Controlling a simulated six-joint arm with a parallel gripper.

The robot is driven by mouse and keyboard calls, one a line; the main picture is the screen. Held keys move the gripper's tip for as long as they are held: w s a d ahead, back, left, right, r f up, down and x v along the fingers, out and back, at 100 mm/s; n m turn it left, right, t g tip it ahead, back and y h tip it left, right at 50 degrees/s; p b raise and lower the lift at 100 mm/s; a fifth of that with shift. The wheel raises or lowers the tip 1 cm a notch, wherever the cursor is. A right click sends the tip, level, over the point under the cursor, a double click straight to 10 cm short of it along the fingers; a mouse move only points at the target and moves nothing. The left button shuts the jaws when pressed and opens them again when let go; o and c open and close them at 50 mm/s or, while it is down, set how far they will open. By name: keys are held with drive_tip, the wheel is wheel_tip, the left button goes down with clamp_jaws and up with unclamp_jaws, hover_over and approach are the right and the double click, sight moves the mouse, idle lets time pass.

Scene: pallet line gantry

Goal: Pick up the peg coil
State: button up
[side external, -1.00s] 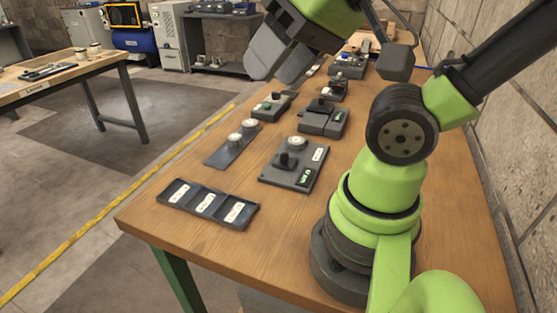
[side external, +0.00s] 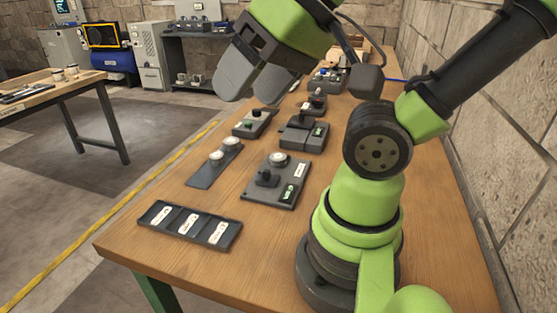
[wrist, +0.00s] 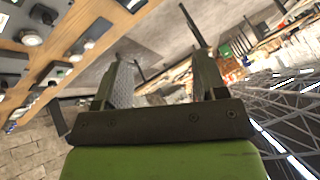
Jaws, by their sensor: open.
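I cannot tell for sure which piece is the peg coil. Small candidates on the wooden bench are a black knob-like piece (side external: 266,178) and a white round piece (side external: 277,158), both on a grey plate (side external: 255,192). Two more white round pieces (side external: 216,156) stand on a narrow dark plate (side external: 203,178) to the left. My gripper (side external: 247,88) is high above the bench, behind these plates in the picture, with its grey fingers apart. In the wrist view my gripper (wrist: 160,75) is open with nothing between its fingers; the bench pieces lie off to the left.
A dark three-part tray (side external: 174,221) with white labels lies at the bench's front left. More grey fixtures (side external: 303,135) line the bench further back. A block wall (side external: 455,120) runs along the right. The bench's left edge drops to open floor.

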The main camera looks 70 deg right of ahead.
drive_tip(key=shift+o, duration=0.8)
drive_tip(key=n+g+h, duration=0.6)
drive_tip(key=n+g, duration=0.2)
drive_tip(key=n, duration=1.3)
hover_over(278, 156)
drive_tip(key=a, duration=0.2)
drive_tip(key=f, duration=2.3)
drive_tip(key=shift+s+f, duration=0.25)
drive_tip(key=shift+s, duration=0.05)
drive_tip(key=shift+w+a+x, duration=0.1)
drive_tip(key=shift+w+x, duration=0.05)
drive_tip(key=shift+x, duration=0.9)
drive_tip(key=shift+w+a+x, duration=0.1)
drive_tip(key=shift+w+x, duration=0.05)
drive_tip(key=shift+x, duration=0.85)
drive_tip(key=shift+w+x, duration=0.15)
drive_tip(key=shift+x, duration=0.9)
drive_tip(key=shift+f+m, duration=0.1)
drive_tip(key=shift+m, duration=0.2)
